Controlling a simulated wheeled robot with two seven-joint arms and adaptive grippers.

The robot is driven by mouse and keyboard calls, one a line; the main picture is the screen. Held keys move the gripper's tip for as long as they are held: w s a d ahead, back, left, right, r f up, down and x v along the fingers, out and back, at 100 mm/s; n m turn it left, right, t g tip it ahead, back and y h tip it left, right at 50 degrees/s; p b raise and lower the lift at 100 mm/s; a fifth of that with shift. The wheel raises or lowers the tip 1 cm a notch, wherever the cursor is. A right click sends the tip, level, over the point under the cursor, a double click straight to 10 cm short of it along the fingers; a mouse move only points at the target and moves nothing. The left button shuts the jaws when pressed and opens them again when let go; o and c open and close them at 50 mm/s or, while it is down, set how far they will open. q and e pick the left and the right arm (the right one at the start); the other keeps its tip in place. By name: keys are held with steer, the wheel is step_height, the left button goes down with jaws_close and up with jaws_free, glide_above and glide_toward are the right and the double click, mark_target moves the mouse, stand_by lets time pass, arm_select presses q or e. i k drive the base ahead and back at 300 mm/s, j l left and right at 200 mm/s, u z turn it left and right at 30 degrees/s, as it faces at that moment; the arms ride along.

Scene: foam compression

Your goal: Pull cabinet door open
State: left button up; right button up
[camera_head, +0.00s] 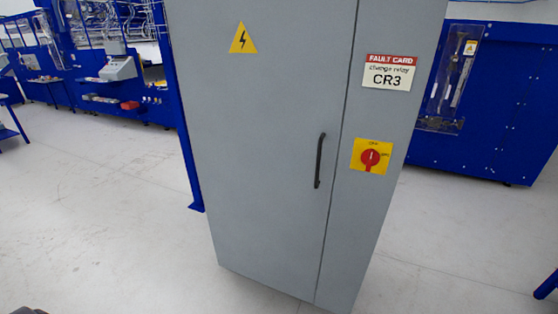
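A tall grey cabinet (388,205) stands upright in the middle of the head view. Its wide door (260,140) is closed, with a thin seam at its right edge. A black vertical bar handle (320,160) sits on the door near that seam. A yellow lightning warning triangle (243,39) is on the upper door. On the narrow right panel are a red rotary switch (371,158) on a yellow plate and a fault card (390,72) reading "change relay CR3".
Blue workbenches (115,75) with bins stand at the back left. A large blue machine (490,105) stands at the back right. A blue post (183,120) rises close to the cabinet's left side. The pale floor (110,220) is clear around the cabinet front.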

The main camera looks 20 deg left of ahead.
mark_target(263, 85)
steer(key=k+j+z, duration=0.5)
steer(key=k+z, duration=0.2)
steer(key=k+j+z, duration=0.1)
steer(key=k+z, duration=0.25)
